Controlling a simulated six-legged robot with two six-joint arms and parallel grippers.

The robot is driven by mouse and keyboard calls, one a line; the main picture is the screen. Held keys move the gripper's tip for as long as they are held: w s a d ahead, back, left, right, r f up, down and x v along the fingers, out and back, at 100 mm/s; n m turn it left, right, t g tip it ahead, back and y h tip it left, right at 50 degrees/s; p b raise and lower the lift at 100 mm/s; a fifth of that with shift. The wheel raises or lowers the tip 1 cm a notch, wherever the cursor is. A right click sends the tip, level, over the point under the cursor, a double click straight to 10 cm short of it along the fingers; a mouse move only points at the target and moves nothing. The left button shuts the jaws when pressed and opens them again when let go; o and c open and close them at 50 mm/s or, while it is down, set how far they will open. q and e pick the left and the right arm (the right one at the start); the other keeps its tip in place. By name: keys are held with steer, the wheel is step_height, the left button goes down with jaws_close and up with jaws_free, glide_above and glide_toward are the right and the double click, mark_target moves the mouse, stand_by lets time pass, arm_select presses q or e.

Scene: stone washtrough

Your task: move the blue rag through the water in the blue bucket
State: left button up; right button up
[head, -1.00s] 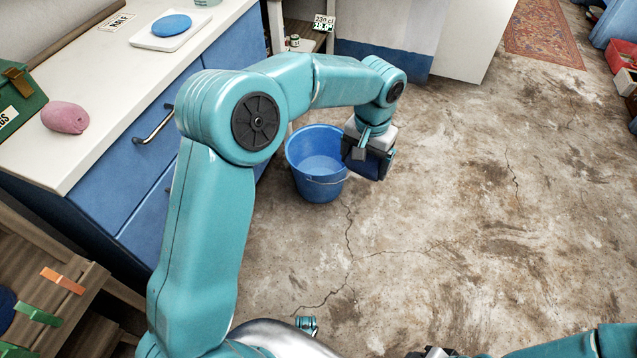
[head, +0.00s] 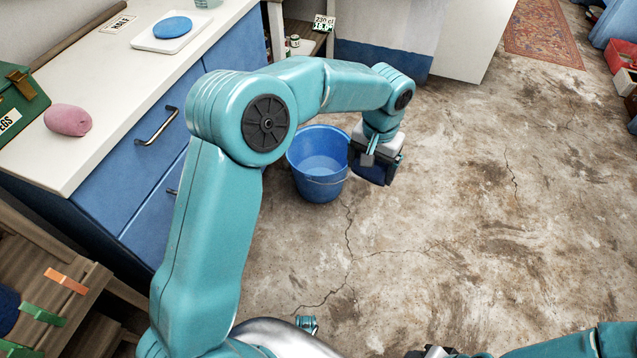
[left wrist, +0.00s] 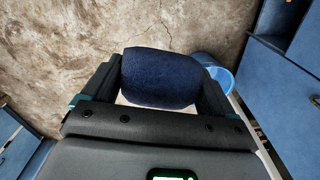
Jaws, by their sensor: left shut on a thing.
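The blue bucket (head: 318,188) stands upright on the floor beside the blue cabinet, with pale blue water (head: 320,166) inside. My left gripper (head: 375,168) is just to the right of the bucket's rim in the head view, apart from the water. It is shut on the dark blue rag (head: 369,177), a rolled bundle. In the left wrist view the rag (left wrist: 161,78) fills the space between the fingers, and part of the bucket (left wrist: 215,72) shows behind it. My right gripper (head: 432,352) barely shows at the bottom edge; its fingers cannot be made out.
A white counter (head: 75,170) over blue drawers runs along the left, with a pink lump (head: 68,120), a green box (head: 22,108) and a blue disc (head: 172,27) on a white tray. A wooden rack (head: 85,285) with pegs stands lower left. The floor right of the bucket is clear.

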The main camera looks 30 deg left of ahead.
arm_select(q)
steer(key=shift+d, duration=0.35)
steer(key=a, duration=0.6)
steer(key=shift+p, duration=0.35)
steer(key=d, duration=0.6)
steer(key=a+p, duration=0.1)
steer(key=a, duration=0.5)
